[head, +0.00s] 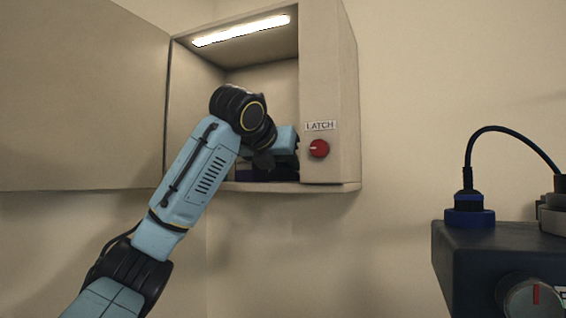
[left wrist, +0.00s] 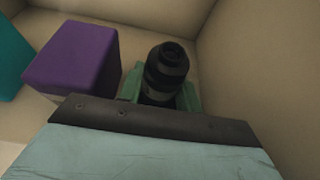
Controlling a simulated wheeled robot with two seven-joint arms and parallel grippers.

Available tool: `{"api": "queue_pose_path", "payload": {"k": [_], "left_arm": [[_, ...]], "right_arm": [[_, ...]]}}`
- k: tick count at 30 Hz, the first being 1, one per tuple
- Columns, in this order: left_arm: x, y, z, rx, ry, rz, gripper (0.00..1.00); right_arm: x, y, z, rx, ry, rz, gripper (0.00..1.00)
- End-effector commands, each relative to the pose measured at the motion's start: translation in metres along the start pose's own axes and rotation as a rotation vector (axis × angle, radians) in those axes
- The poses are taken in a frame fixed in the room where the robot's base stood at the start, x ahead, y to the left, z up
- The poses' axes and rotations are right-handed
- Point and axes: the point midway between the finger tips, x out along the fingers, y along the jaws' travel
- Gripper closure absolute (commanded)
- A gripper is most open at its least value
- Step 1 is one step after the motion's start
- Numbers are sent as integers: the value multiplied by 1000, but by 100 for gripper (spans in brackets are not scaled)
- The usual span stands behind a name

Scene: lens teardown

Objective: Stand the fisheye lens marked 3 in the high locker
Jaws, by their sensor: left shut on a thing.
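The high locker (head: 330,95) is open on the wall, with a lit strip under its top. My left arm reaches up into it, and my left gripper (head: 284,147) is inside the opening near its lower right. In the left wrist view a dark, ringed cylinder, the fisheye lens (left wrist: 167,68), is in front of my gripper, with green parts on both sides of its lower end. My gripper is shut on it. The gripper's body hides the lens's lower part, and no 3 can be read. Whether its base touches the floor is hidden. My right gripper is not in view.
A purple box (left wrist: 75,60) stands left of the lens inside the locker, with a teal thing (left wrist: 12,58) farther left. The locker door (head: 80,100) is swung open to the left. A red latch knob (head: 319,148) is on the right front. A dark unit (head: 480,250) with a cable stands lower right.

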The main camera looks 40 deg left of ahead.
Motion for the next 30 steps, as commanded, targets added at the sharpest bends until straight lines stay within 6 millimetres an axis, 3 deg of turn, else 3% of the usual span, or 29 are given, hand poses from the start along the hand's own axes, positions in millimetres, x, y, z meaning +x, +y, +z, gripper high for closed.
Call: {"api": "queue_pose_path", "payload": {"k": [11, 12, 17, 26, 30], "left_arm": [[1, 0, -2, -1, -4, -1, 93], [2, 0, -3, -1, -3, -1, 65], [2, 0, -3, -1, -2, -1, 44], [1, 0, -1, -1, -3, -1, 44], [-11, 0, 0, -1, -6, -3, 44]], "right_arm": [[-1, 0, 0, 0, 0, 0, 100], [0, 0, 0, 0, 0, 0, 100], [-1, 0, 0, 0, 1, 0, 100], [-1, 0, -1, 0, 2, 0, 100], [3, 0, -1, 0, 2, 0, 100]]}}
